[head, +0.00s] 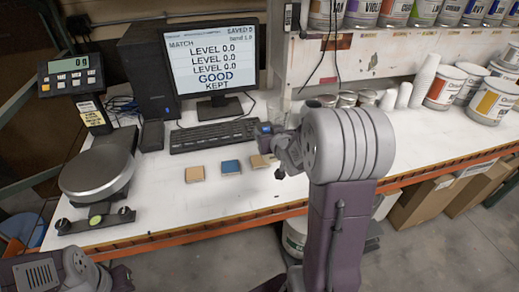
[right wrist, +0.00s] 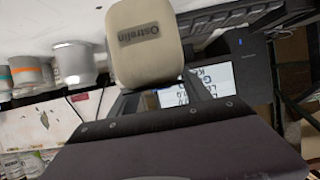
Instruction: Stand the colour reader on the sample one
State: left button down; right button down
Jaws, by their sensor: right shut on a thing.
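Three small sample tiles lie in a row on the white bench: a tan one (head: 195,174) at left, a blue one (head: 231,167) in the middle and a pale tan one (head: 259,161) at right. My right gripper (head: 276,146) is over the bench just beyond the right tile, partly hidden by its own arm. In the right wrist view it is shut on a cream, rounded body marked "Ostrelin", the colour reader (right wrist: 146,50). The reader's underside and any contact with a tile are hidden. My left gripper (head: 118,279) is low at the left, before the bench; its fingers are unclear.
A monitor (head: 212,62) reading "GOOD KEPT" and a keyboard (head: 213,135) stand behind the tiles. A round-plated scale (head: 98,172) is at left. Paint cans (head: 445,87) and cups (head: 425,80) stand at right. Bench in front of the tiles is clear.

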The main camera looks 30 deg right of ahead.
jog(key=w, duration=0.1)
jog(key=w+a+f, duration=0.1)
jog(key=w, duration=0.1)
jog(key=shift+a+f, duration=0.25)
jog(key=shift+f, duration=0.1)
notch_tip(320, 180, down, 4)
jog(key=shift+r, duration=0.2)
jog(key=shift+f, duration=0.25)
jog(key=shift+f+b, duration=0.1)
jog(key=shift+b, duration=0.3)
jog(key=shift+c, duration=2.4)
grip_release()
jog(key=shift+s, duration=0.1)
